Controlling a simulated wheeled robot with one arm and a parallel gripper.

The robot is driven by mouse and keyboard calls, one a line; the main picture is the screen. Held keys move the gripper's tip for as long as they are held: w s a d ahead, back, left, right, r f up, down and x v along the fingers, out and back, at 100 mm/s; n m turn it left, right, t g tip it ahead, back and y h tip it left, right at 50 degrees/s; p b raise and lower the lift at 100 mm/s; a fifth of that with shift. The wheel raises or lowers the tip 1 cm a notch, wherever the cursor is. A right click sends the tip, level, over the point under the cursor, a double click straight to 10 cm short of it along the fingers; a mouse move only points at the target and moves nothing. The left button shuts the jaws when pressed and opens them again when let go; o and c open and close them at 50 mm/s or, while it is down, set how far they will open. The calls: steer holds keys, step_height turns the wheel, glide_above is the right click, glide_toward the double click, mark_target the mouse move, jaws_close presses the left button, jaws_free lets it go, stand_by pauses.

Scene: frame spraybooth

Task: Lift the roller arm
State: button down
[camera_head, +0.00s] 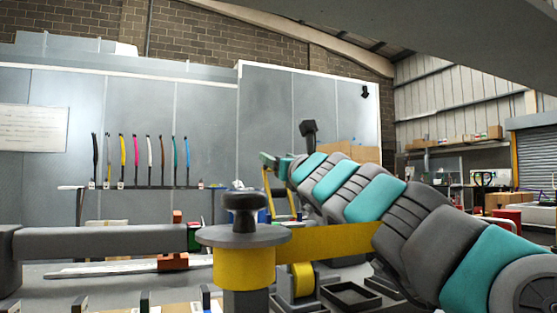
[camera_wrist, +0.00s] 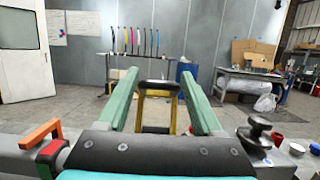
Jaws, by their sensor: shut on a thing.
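The roller arm (camera_wrist: 173,108) appears to be the yellow U-shaped frame with a dark bar across its top, seen upright in the wrist view. In the head view, a slim yellow strip of it (camera_head: 268,188) shows beneath my gripper (camera_head: 275,163). In the wrist view, the two green fingers of my gripper (camera_wrist: 160,80) are on either side of the frame's top, closed on it near the dark bar. The exact contact at the fingertips is too small to tell. The frame's lower end is hidden behind my dark gripper body.
A dark knob on a yellow base (camera_head: 245,265) stands close in front; the knob (camera_wrist: 258,133) also shows at right in the wrist view. A grey beam (camera_head: 100,240) and an orange bracket (camera_head: 172,262) lie left. Coloured strips (camera_head: 135,158) hang on a rack behind.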

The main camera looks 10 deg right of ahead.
steer(key=shift+c, duration=1.8)
jaws_free()
steer(key=shift+w+a+f, duration=0.1)
steer(key=shift+w+f, duration=0.1)
steer(key=shift+f, duration=0.15)
steer(key=shift+o, duration=0.2)
steer(key=shift+r, duration=0.15)
steer(key=b+v, duration=0.2)
steer(key=v, duration=0.6)
steer(key=shift+b, duration=0.3)
